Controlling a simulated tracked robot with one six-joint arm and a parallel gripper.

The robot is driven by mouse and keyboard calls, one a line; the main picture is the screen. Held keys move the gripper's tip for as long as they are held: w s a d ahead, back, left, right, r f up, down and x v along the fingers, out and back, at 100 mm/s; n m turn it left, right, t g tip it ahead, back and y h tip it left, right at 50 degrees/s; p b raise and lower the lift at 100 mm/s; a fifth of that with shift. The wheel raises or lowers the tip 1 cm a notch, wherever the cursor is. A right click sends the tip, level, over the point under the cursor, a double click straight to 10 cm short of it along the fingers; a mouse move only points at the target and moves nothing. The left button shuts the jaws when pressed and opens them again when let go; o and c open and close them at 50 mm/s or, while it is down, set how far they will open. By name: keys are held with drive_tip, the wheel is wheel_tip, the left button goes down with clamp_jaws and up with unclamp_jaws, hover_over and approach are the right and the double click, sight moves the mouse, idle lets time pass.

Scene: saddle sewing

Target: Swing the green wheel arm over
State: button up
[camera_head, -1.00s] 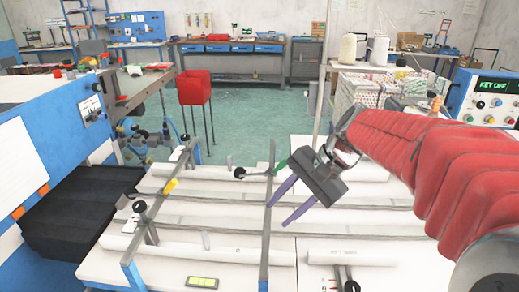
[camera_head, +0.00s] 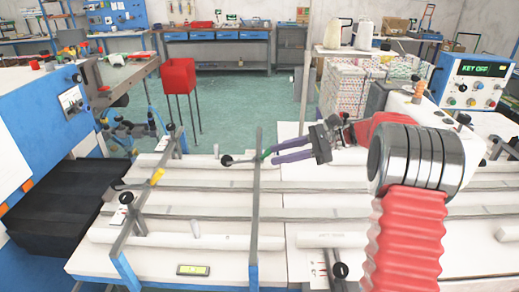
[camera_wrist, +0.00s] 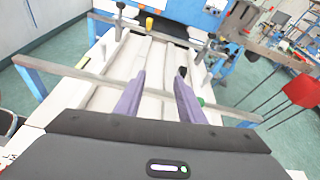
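The green wheel arm (camera_head: 264,155) lies beside a grey upright rail in the head view, with its black wheel (camera_head: 226,160) to the left. My gripper (camera_head: 273,153) has purple fingers, which point left and are apart with nothing held. Their tips are close to the green part; I cannot tell whether they touch it. In the wrist view my gripper (camera_wrist: 160,76) is open. The green part (camera_wrist: 201,101) shows just right of the right finger, partly hidden by it. The black wheel (camera_wrist: 183,72) is near that finger's tip.
A yellow handle (camera_head: 157,176) sits on the left rail. A grey crossbar (camera_head: 256,210) stands over the white table (camera_head: 190,262) between my gripper and the left side. A red bin (camera_head: 178,76) stands behind. A control box reading KEY OFF (camera_head: 470,83) is at right.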

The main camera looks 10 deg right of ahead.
sight(260, 157)
drive_tip(key=w+d+f+m+t+y, duration=0.2)
drive_tip(key=w+d+f+m+y, duration=0.1)
drive_tip(key=d, duration=0.5)
drive_tip(key=w+f+m, duration=0.1)
drive_tip(key=w, duration=0.1)
drive_tip(key=shift+w+d, duration=0.15)
drive_tip(key=shift+w, duration=0.2)
drive_tip(key=shift+f, duration=0.1)
drive_tip(key=x, duration=1.4)
drive_tip(key=shift+w+d+r, duration=0.1)
drive_tip(key=shift+r, duration=0.15)
drive_tip(key=shift+c, duration=0.6)
clamp_jaws()
